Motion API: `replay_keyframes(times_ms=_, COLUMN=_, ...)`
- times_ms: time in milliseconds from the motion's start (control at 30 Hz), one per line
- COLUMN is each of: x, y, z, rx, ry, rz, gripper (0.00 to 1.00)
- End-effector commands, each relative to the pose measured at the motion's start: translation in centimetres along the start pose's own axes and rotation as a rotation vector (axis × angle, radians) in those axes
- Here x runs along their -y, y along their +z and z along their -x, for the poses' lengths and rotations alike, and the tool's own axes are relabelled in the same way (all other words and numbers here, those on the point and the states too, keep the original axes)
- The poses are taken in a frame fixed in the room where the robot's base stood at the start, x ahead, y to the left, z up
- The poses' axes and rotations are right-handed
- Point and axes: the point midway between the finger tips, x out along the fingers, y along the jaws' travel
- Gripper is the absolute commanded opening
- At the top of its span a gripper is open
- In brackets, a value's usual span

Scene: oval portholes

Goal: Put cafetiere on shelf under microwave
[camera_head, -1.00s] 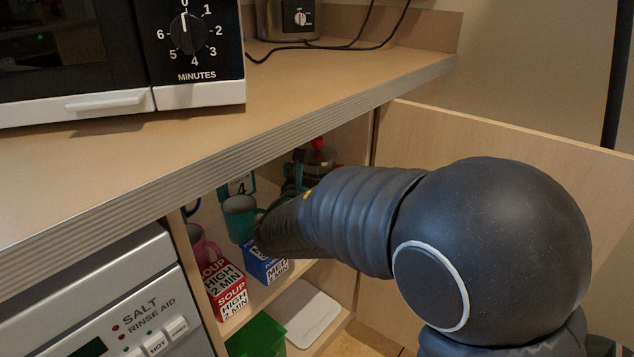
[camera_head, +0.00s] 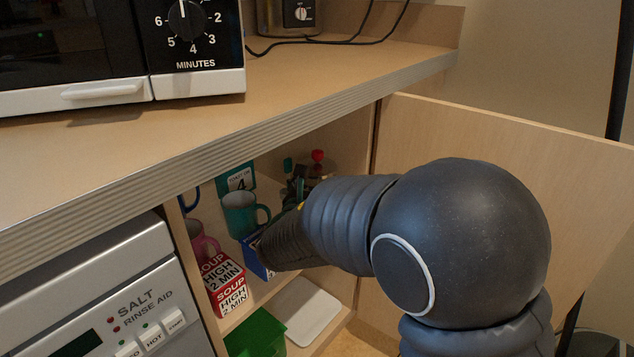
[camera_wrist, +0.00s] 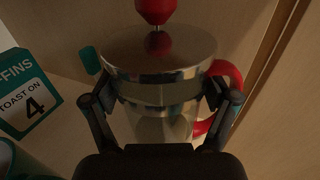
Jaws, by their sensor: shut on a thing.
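The cafetiere has a shiny metal lid and a red knob (camera_head: 318,156). It is inside the open cupboard under the worktop that bears the microwave (camera_head: 190,50). My arm hides most of it in the head view. In the wrist view the glass cafetiere (camera_wrist: 160,65) stands upright, its red handle at the right. My gripper (camera_wrist: 160,92) is shut on it, one finger at each side just below the lid. The cafetiere is above or on the cupboard shelf (camera_head: 262,288); its base is hidden, so I cannot tell if it touches.
A teal mug (camera_head: 238,215), a pink mug (camera_head: 204,243), a red soup box (camera_head: 224,283) and a blue box (camera_head: 255,256) stand on the shelf. A "Toast on 4" packet (camera_head: 237,180) is behind. The open door (camera_head: 500,180) is at the right.

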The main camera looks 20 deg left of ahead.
Motion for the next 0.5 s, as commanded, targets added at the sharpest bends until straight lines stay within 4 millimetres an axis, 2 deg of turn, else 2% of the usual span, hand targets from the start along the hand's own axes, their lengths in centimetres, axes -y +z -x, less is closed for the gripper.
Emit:
replay_keyframes(times_ms=133, x=-0.01, y=0.02, z=-0.01, rx=0.002, ry=0.000, rz=-0.001, gripper=0.27)
replay_keyframes(times_ms=167, x=0.00, y=-0.11, z=0.00, rx=0.000, ry=0.000, rz=0.000, gripper=0.90)
replay_keyframes(times_ms=200, x=0.00, y=-0.11, z=0.00, rx=0.000, ry=0.000, rz=0.000, gripper=1.00)
replay_keyframes(times_ms=500, x=0.00, y=-0.10, z=0.00, rx=0.000, ry=0.000, rz=0.000, gripper=1.00)
